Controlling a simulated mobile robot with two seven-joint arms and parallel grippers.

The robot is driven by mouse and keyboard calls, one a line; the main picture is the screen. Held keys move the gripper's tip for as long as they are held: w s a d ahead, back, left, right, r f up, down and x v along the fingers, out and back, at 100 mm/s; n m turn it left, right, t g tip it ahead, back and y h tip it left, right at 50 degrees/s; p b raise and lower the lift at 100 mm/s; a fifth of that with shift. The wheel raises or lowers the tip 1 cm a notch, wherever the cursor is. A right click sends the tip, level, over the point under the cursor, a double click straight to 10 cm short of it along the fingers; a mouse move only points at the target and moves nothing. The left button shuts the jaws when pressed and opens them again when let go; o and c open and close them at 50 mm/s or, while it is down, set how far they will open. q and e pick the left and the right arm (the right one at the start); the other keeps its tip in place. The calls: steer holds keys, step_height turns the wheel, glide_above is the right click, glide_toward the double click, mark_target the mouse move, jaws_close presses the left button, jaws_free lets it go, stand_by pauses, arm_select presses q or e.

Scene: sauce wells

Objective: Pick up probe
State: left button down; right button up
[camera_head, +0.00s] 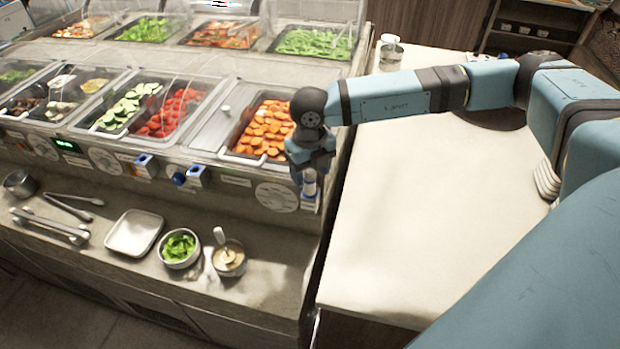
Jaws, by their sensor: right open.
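My right gripper (312,172) points down at the right end of the salad bar's front panel, with its jaws open. A small pale, upright cylinder (310,187), which may be the probe, shows at its fingertips, over a blue-and-white holder at the counter's corner. The gripper hides part of it, and I cannot tell whether they touch. Two similar blue-and-white fittings sit on the panel further left, one (143,163) near the cucumbers and one (188,178) with a dark blue round end. My left gripper is not in view.
The salad bar holds pans of carrots (265,130), tomatoes and cucumbers. On the lower ledge are a white tray (118,247), a bowl of greens (180,248), a sauce bowl (229,260) with a spoon, and tongs (50,228). The pale counter (390,230) on the right is mostly clear.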

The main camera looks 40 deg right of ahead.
steer(key=shift+f, duration=0.25)
steer(key=c, duration=1)
steer(key=shift+r, duration=0.1)
